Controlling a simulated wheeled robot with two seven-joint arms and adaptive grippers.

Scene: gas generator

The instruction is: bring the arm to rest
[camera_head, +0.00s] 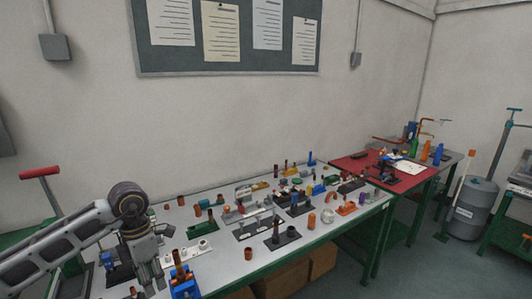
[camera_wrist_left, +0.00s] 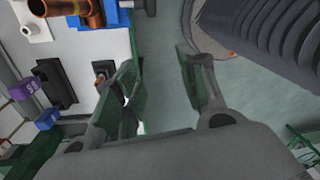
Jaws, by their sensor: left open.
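My left arm comes in from the left in the head view, and my left gripper (camera_head: 152,276) points down at the near left end of the grey table (camera_head: 232,264). In the left wrist view the left gripper (camera_wrist_left: 160,85) has its two fingers well apart, with green floor showing between them, so it is open and empty. A blue fixture with a copper pipe (camera_head: 183,280) stands just right of the gripper in the head view. A blue part with a copper pipe also shows at the top of the left wrist view (camera_wrist_left: 90,14). My right gripper is not in view.
Many small fittings and stands, such as a black plate with a post (camera_head: 276,236), cover the grey table. A red-topped table (camera_head: 350,165) stands beyond its right end. A grey barrel (camera_head: 470,210) stands on the floor at right. Cardboard boxes (camera_head: 290,277) sit under the table.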

